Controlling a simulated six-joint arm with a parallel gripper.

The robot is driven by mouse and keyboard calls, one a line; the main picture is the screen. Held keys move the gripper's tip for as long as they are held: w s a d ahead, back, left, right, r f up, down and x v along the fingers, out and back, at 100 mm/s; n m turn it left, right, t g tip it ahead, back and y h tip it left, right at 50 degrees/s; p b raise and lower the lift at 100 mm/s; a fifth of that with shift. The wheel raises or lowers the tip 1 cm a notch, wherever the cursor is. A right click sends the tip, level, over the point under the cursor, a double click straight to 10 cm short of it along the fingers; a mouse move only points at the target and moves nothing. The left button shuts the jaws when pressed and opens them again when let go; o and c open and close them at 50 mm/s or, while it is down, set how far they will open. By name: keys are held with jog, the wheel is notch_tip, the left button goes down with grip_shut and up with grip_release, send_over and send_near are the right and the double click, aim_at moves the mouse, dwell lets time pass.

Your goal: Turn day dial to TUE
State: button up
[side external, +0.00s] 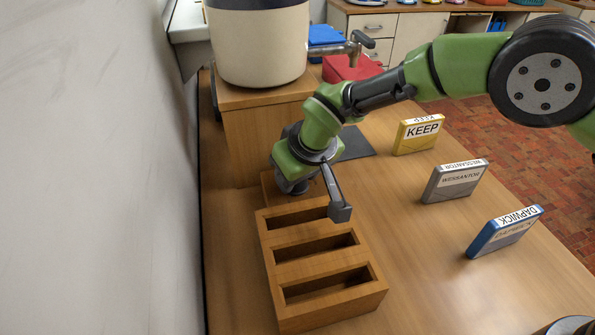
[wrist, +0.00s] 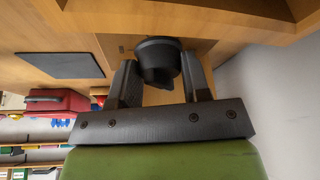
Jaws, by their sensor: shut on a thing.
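In the wrist view a dark round knob (wrist: 158,62), which I take to be the day dial, sits between the two dark fingers of my gripper (wrist: 159,72). My gripper is shut on it, one finger on each side. No day letters or pointer mark can be made out, so its setting cannot be read. In the side view my gripper (side external: 289,183) is low at the near foot of the wooden stand (side external: 262,135), just behind the slotted rack. My own wrist hides the dial and most of the fingers there.
The wooden rack (side external: 273,258) has three empty-looking slots. A cream urn (side external: 257,45) with a metal tap (side external: 353,45) tops the stand. Yellow KEEP (side external: 418,134), grey WESSANTOR (side external: 455,181) and blue DAPWICK (side external: 503,232) boxes stand at right. A wall is close at left.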

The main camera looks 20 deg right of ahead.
jog(key=m+h, duration=0.1)
jog(key=m, duration=0.3)
jog(key=shift+a+h, duration=0.15)
jog(key=shift+h, duration=0.25)
jog(key=shift+m+h, duration=0.6)
jog(key=shift+m, duration=1.2)
jog(key=o, duration=0.9)
jog(key=v, duration=1)
